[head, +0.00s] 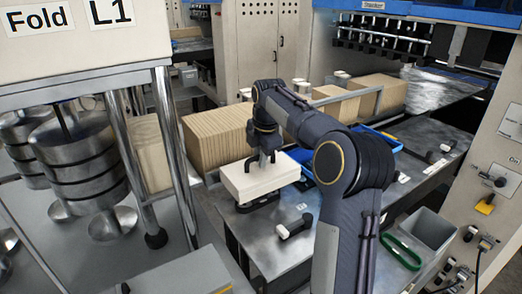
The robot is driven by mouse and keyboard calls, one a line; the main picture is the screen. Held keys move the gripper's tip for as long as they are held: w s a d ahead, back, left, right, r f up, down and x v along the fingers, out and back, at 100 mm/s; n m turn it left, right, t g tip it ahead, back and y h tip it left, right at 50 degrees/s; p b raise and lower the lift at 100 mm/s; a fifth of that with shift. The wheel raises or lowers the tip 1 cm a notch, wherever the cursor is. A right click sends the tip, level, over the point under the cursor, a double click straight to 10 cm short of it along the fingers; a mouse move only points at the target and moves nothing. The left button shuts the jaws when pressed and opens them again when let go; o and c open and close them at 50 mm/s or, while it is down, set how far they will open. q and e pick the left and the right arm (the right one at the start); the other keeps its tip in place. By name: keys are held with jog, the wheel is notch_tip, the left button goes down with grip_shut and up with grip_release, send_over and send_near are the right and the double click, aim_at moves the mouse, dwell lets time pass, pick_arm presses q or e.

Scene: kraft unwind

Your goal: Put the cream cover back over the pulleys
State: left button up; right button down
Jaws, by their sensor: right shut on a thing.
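The cream cover (258,180) is a pale box-like block at the middle of the head view, over the near left end of a grey metal table. My right gripper (266,160) comes down from above and is shut on the cover at its top; the exact grip point is small and partly hidden. Dark parts (256,204) show just below the cover's front edge. I cannot tell whether these are the pulleys, or whether the cover rests on them or hangs slightly above. The pulleys are not clearly visible. My left gripper is not in view.
Stacks of brown kraft sheets (216,134) stand behind the cover. A blue tray (378,139) lies behind my right arm. A handle-like white-and-black part (295,226) sits on the table in front. A grey bin (431,231) and a panel with knobs stand at right. Steel rollers (75,158) stand at left.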

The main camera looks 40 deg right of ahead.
jog(key=shift+s+a+f, duration=0.15)
jog(key=shift+s+f, duration=0.05)
jog(key=shift+f, duration=0.05)
jog(key=shift+w+f, duration=0.1)
jog(key=shift+f, duration=1.85)
jog(key=shift+f+b, duration=1.3)
jog(key=shift+b, duration=0.05)
jog(key=shift+f+b, duration=0.35)
jog(key=shift+f, duration=0.3)
jog(key=shift+f, duration=0.35)
jog(key=c, duration=1.3)
grip_release()
jog(key=shift+c, duration=0.2)
